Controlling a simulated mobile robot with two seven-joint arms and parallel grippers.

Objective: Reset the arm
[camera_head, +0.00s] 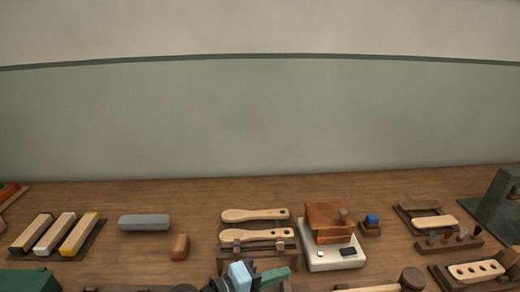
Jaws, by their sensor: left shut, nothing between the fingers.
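My left gripper (242,277) shows at the bottom edge, just left of the middle, with dark parts and a light blue part. It is shut with nothing held, and most of it is cut off by the frame. It is in front of a small wooden rack (257,248) that carries pale wooden brush handles (254,215) with dark holes. A green piece (273,276) shows right beside the gripper; I cannot tell whether they touch. My right gripper is not in view.
The wooden bench (190,205) holds a tray of bars (55,234), a grey block (145,222), a brown block (179,247), a white scale (331,256) bearing a brown wooden box (328,222), and a drilled pale block (476,270). The back strip is clear.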

